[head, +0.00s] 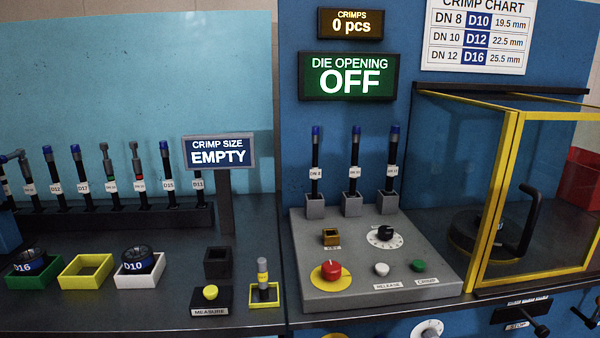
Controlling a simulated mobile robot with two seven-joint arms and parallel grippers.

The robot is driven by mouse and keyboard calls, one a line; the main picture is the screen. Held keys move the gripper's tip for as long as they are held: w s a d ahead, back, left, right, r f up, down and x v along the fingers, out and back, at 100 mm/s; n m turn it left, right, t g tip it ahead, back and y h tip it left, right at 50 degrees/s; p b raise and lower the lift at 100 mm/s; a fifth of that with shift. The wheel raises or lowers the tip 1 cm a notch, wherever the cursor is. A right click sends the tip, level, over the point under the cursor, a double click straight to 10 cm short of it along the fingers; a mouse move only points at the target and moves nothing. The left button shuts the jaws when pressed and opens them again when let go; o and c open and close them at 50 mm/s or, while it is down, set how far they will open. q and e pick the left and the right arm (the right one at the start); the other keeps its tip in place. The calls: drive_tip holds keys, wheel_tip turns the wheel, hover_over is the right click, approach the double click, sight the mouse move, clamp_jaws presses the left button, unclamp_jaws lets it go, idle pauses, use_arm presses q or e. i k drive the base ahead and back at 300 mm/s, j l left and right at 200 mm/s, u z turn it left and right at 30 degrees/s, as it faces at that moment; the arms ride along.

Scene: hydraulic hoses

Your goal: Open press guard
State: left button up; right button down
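The press guard (508,172) is a clear-walled box with a yellow frame at the right of the head view. Its front panel looks shut, and its right side runs out of the picture. A black bent handle (529,218) stands on the front panel. Behind the clear walls is a dark round press part (470,232), seen only dimly. Neither of my grippers is in view.
Left of the guard stands a grey control panel (345,292) with a red button (331,270), a dial and several hoses behind it. Dark handles (522,312) stick out below the guard. Die trays (86,272) stand at the left.

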sight(528, 106)
drive_tip(key=l+z, duration=0.2)
drive_tip(key=z, duration=1.15)
